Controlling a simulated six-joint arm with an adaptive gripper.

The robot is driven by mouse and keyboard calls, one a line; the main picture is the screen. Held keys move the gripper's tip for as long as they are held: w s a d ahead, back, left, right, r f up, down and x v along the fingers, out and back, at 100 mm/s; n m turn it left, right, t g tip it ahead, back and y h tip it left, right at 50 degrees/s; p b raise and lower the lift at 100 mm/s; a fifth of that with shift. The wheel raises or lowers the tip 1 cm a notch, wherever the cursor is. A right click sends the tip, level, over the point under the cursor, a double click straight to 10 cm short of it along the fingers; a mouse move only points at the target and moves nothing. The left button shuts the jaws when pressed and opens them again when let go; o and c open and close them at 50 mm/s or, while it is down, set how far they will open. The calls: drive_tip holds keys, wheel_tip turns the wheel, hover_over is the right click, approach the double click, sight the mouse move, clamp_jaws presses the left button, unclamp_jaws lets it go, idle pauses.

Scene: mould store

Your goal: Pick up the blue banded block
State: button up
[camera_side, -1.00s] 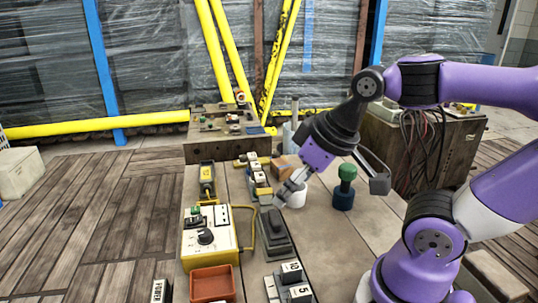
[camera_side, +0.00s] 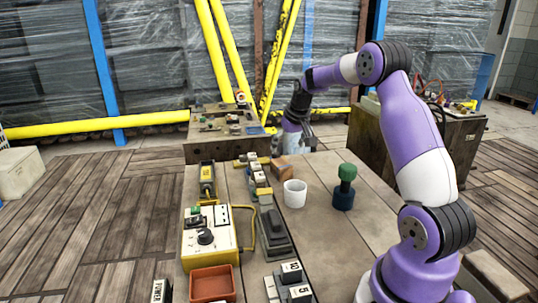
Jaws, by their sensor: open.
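I cannot pick out a blue banded block for certain in the side view. A dark blue cylindrical piece with a green knob-shaped top (camera_side: 345,187) stands upright on the right half of the table. A plain brown block (camera_side: 281,169) lies near the table's far part, behind a white cup (camera_side: 295,194). My gripper (camera_side: 297,145) is at the far end of the table, beyond the brown block and the cup, pointing down. It is open, small and partly blurred into the background, and I see nothing held in it.
A yellow-and-white control box (camera_side: 209,238), a dark grey device (camera_side: 273,232) and an orange-brown tray (camera_side: 212,284) stand along the left and front. Dark blocks marked 10 and 5 (camera_side: 293,284) are at the front. The table right of the cup has free room.

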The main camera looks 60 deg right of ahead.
sight(282, 163)
drive_tip(key=x, duration=0.9)
drive_tip(key=shift+a, duration=0.2)
drive_tip(key=c, duration=1.3)
